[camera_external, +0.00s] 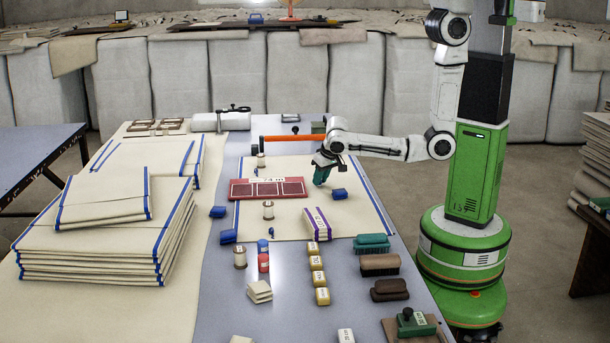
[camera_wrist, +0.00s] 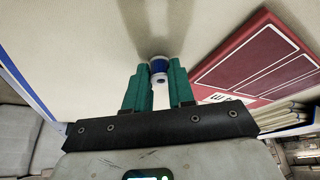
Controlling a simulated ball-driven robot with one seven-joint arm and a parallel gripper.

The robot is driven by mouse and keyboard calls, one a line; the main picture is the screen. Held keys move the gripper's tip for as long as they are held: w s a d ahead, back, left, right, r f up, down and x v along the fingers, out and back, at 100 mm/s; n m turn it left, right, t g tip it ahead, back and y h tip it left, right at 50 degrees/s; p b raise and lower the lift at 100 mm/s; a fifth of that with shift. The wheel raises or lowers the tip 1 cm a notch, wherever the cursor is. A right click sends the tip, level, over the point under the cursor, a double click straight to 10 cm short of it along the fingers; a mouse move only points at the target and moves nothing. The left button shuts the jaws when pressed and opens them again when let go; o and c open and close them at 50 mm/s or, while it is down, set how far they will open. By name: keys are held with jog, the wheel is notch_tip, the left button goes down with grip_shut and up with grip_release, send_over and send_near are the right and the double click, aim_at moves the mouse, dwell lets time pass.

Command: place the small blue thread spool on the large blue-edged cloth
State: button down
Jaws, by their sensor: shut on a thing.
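The small blue thread spool (camera_wrist: 159,66), with white ends, is between the green fingertips of my gripper (camera_wrist: 158,74) in the wrist view. My gripper is shut on it. In the external view my gripper (camera_external: 322,178) points down over the large blue-edged cloth (camera_external: 345,215), right of the red board. The spool is too small or hidden there to make out. The pale cloth surface (camera_wrist: 80,45) lies behind the spool in the wrist view, with a dark shadow close by. I cannot tell whether the spool touches the cloth.
The red board (camera_external: 267,188) lies on the cloth left of my gripper; it also shows in the wrist view (camera_wrist: 255,60). A purple-banded folded stack (camera_external: 316,222) and a pale spool (camera_external: 268,210) stand nearer. The cloth's right part is clear.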

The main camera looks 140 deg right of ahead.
jog(key=shift+f, duration=0.2)
jog(key=c, duration=1)
grip_release()
jog(key=shift+o, duration=0.2)
jog(key=shift+r, duration=0.1)
jog(key=s+v, duration=0.1)
jog(key=v, duration=1)
jog(key=w+a+f+n+t+y, duration=0.1)
jog(key=w+a+n, duration=0.3)
jog(key=a+n, duration=0.5)
jog(key=w+a+f+n+y, duration=0.2)
jog(key=a+n, duration=0.8)
jog(key=a, duration=0.7)
jog(key=shift+w+f+t+y+p, duration=0.2)
jog(key=shift+w+t+y+p, duration=0.15)
jog(key=shift+w+y, duration=0.5)
jog(key=shift+w, duration=0.1)
